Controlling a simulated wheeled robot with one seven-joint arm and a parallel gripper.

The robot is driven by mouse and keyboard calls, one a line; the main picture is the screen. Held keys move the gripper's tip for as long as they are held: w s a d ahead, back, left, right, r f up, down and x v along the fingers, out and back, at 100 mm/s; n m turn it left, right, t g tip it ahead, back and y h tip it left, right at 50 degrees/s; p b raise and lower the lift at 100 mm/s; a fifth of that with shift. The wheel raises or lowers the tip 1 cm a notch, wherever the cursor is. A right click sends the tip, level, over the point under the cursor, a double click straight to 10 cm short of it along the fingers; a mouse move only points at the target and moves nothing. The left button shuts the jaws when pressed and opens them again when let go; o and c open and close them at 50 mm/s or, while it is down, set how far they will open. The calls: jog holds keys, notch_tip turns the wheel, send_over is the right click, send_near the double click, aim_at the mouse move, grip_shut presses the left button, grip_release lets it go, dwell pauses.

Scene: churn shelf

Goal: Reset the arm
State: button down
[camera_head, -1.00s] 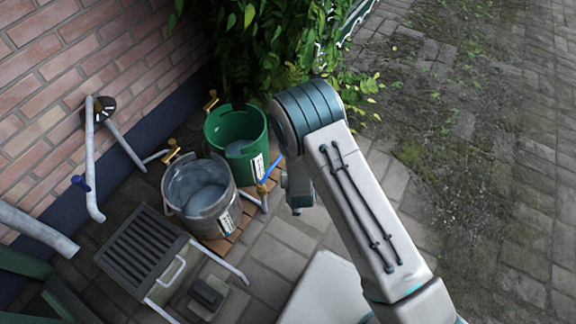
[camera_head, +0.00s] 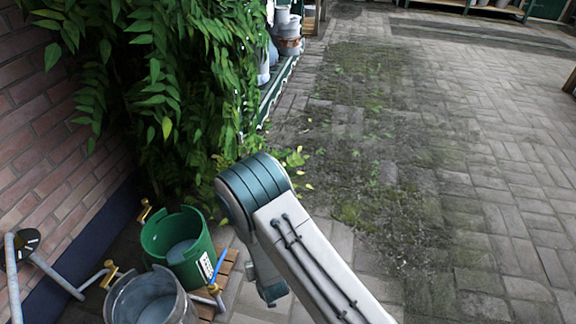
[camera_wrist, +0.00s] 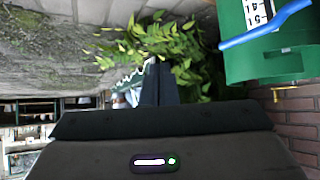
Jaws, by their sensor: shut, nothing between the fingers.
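My gripper (camera_wrist: 157,85) shows in the wrist view, with its dark fingers together and nothing between them. In the head view my bent arm covers the lower middle of the picture, and the fingertips cannot be made out there. The wrist view looks upside down, with brick wall low at the right and paving at the top. A green bucket (camera_wrist: 262,50) is at its upper right, apart from the fingers.
The green bucket (camera_head: 178,248) and a grey metal bucket (camera_head: 150,301) stand left of my arm in the head view, near brass taps. Leafy vines (camera_head: 160,80) hang by the brick wall (camera_head: 50,130). Open paving (camera_head: 470,180) lies to the right.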

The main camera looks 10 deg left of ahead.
jog(key=w+d+r+m+g+h+p, duration=0.15)
jog(key=d+r+p, duration=0.4)
jog(key=r, duration=0.75)
jog(key=w+d+r+m+p, duration=0.15)
jog(key=d+r+p, duration=0.35)
jog(key=r, duration=0.8)
jog(key=w+d+r+g+h+p, duration=0.15)
jog(key=d+r+p, duration=0.35)
jog(key=r, duration=0.7)
jog(key=s+d+r+m+g+p, duration=0.1)
jog(key=s+d+r+p, duration=0.4)
jog(key=r, duration=0.6)
jog(key=s+d+r+m+h+p, duration=0.1)
jog(key=s+d+r+p, duration=0.5)
jog(key=r, duration=0.4)
jog(key=s+d+r+m+g+p, duration=0.1)
jog(key=s+d+r+p, duration=0.5)
jog(key=r, duration=0.5)
jog(key=shift+s+d+r+g+h+p, duration=0.3)
jog(key=shift+d+h+p, duration=0.1)
jog(key=shift+d, duration=0.5)
